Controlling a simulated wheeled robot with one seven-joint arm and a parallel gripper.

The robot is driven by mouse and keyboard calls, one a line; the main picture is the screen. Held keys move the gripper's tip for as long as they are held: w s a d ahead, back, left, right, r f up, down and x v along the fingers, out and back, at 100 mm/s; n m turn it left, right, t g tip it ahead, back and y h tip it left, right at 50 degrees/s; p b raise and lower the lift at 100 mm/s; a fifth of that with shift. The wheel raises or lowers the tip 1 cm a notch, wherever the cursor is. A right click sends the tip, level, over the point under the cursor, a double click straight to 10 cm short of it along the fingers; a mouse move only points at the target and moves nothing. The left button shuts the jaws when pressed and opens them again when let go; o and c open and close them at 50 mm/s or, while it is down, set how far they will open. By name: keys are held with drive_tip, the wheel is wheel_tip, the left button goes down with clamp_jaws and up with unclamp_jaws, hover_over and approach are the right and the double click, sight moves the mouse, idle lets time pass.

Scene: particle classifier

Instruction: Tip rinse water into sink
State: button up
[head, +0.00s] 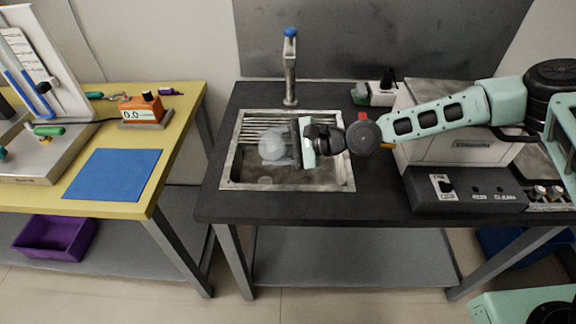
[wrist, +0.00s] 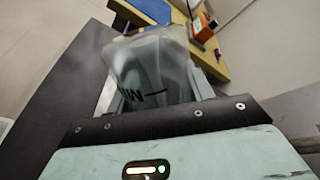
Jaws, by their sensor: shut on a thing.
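The metal sink (head: 240,170) is set into the dark counter, with a tall tap (head: 290,70) behind it. My gripper (head: 290,145) is over the sink basin and shut on a clear, see-through container (head: 272,146). The container looks tilted, with its round end toward the left in the head view. In the wrist view the container (wrist: 155,70) fills the space in front of the gripper and shows dark markings on its side. I cannot tell whether water is in it or running out.
A white machine (head: 455,150) with a dark control panel (head: 465,192) stands right of the sink. A yellow table (head: 185,110) with a blue mat (head: 115,174) and an orange display (head: 142,108) is at the left, across a gap. The counter front (head: 290,208) is clear.

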drive_tip(key=shift+w+d+r+b, duration=0.1)
drive_tip(key=shift+w+d+b, duration=0.1)
drive_tip(key=shift+b, duration=0.4)
idle(0.7)
